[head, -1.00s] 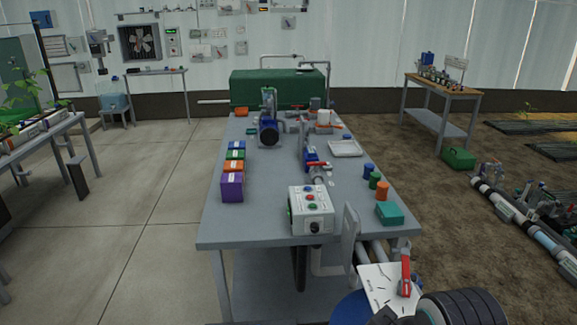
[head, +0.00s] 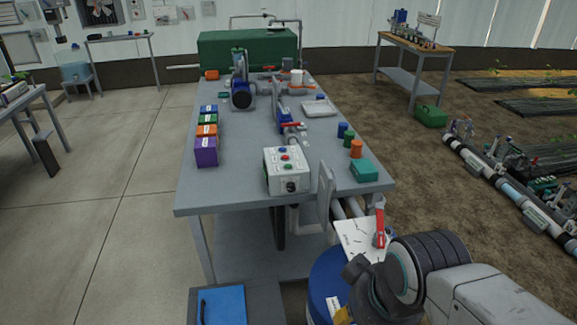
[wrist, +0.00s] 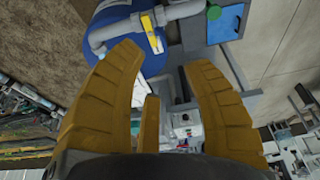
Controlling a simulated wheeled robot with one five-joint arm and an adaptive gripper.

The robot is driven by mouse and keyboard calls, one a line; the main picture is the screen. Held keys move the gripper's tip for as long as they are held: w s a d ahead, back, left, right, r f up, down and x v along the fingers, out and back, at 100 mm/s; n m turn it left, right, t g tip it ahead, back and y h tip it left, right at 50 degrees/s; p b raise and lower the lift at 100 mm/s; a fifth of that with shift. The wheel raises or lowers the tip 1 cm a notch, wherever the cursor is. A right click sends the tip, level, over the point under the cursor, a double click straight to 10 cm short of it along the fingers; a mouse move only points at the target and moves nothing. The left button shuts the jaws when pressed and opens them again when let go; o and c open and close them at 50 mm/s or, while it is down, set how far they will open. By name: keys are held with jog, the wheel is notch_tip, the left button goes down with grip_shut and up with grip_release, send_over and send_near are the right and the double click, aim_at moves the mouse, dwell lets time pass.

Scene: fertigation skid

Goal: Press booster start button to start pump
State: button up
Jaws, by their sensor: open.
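The pale grey control box (head: 287,178) sits at the near edge of the grey workbench in the head view. Small coloured buttons (head: 285,158) are on its sloped top, and a dark round knob (head: 291,187) is on its front. The button labels are too small to read. A pale box with small coloured spots (wrist: 186,125), probably the control box, shows between the fingers.
A blue drum (head: 325,285), a white plate with a red-handled valve (head: 379,225) and pipes stand before the workbench (head: 235,185). Coloured boxes (head: 206,150) line its left side; a teal box (head: 367,170) lies right. Concrete floor at left is clear.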

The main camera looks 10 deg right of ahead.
grip_shut()
dwell(1.4)
